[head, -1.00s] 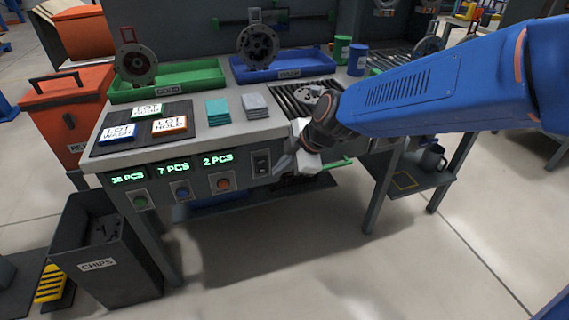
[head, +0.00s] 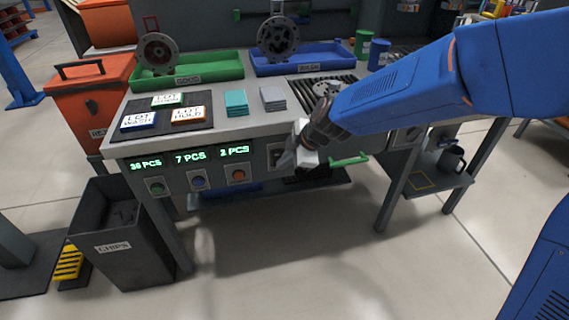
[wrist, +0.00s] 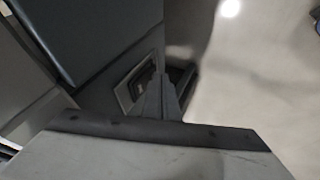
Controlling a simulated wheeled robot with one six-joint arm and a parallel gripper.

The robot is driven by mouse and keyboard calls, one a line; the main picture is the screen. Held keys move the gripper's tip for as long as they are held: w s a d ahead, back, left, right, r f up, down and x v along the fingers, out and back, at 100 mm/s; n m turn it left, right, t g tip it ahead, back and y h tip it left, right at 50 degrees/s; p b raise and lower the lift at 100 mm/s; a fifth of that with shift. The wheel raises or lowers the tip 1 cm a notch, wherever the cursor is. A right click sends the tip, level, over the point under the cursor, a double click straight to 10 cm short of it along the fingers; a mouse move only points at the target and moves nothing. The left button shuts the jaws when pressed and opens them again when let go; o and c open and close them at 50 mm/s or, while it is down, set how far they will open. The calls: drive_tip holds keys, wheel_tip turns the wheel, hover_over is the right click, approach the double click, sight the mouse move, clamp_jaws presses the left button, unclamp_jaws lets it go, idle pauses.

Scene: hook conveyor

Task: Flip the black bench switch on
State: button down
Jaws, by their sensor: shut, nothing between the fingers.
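The black bench switch (head: 275,152) sits on a grey plate on the bench's front face, right of the button with the orange cap. In the head view my gripper (head: 283,161) is in front of it and hides most of it. In the wrist view the fingers (wrist: 163,92) are shut with nothing between them. Their tips overlap the switch plate (wrist: 135,85) and lie close to the dark rocker. I cannot tell whether the tips touch it, nor which way the rocker is tilted.
Green, blue and orange buttons (head: 198,180) sit under lit piece counters left of the switch. A green handle (head: 349,160) sticks out to the right. The chips bin (head: 120,245) stands at the front left. The floor before the bench is clear.

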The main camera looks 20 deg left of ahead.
drive_tip(key=shift+w+a+f, duration=0.1)
drive_tip(key=shift+w+f, duration=0.1)
drive_tip(key=shift+f, duration=0.3)
drive_tip(key=shift+r, duration=0.15)
